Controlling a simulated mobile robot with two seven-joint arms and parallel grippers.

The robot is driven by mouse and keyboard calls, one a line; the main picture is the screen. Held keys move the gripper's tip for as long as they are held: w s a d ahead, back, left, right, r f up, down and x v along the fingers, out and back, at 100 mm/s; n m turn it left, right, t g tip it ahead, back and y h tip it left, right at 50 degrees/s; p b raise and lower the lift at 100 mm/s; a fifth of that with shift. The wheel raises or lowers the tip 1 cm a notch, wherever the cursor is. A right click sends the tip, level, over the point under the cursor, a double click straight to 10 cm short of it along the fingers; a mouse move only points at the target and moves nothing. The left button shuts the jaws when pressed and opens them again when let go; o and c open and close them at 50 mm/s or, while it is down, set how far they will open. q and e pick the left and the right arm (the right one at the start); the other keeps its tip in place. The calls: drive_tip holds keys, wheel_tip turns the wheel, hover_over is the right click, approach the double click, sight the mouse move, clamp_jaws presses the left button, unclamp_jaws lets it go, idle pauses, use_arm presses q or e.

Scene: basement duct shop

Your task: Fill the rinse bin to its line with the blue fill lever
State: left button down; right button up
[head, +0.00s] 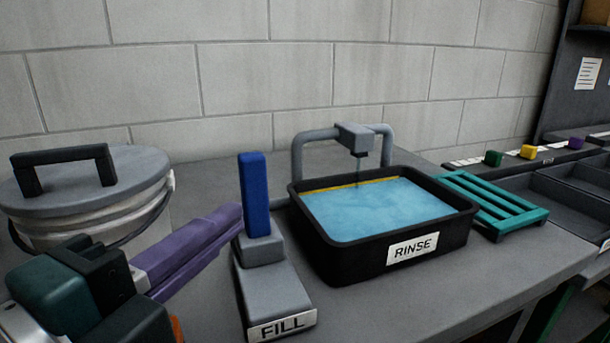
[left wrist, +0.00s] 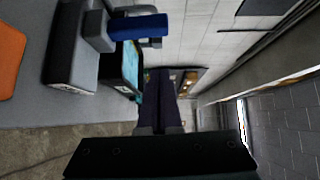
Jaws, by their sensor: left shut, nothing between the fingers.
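The blue fill lever (head: 255,194) stands upright on its grey base (head: 270,290), labelled FILL. It also shows in the left wrist view (left wrist: 139,27). The black rinse bin (head: 345,258) holds blue water (head: 380,207) high up its walls. A yellow line (head: 345,184) shows just above the water along the back wall. The grey spout (head: 356,138) hangs over the bin, with a thin streak below it. My left gripper (head: 238,213) has purple fingers, shut and empty, with tips close to the lever's left side; I cannot tell whether they touch. My right gripper is out of view.
A lidded bucket (head: 90,190) stands at the left. A teal slatted rack (head: 490,203) lies right of the bin, with dark trays (head: 560,200) and green, yellow and purple blocks beyond. A block wall closes off the back. An orange thing (left wrist: 9,60) lies on the bench.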

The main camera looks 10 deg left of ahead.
sight(239, 164)
use_arm(q)
drive_tip(key=w+a, duration=0.1)
drive_tip(key=w, duration=0.7)
drive_tip(key=shift+w+f+p, duration=0.15)
drive_tip(key=shift+w+p, duration=0.1)
drive_tip(key=shift+p, duration=0.15)
drive_tip(key=shift+a, duration=0.15)
drive_tip(key=w+a+r+n+g+p, duration=0.1)
drive_tip(key=p, duration=0.7)
drive_tip(key=shift+w+a+r+n+g, duration=0.1)
drive_tip(key=shift+w+r+n+g, duration=0.2)
drive_tip(key=shift+w+r+g, duration=0.1)
drive_tip(key=shift+w+a+f+n+g+p, duration=0.35)
drive_tip(key=shift+w+a+p, duration=0.25)
drive_tip(key=shift+w+p, duration=0.35)
drive_tip(key=shift+a+f, duration=0.15)
drive_tip(key=shift+f, duration=0.1)
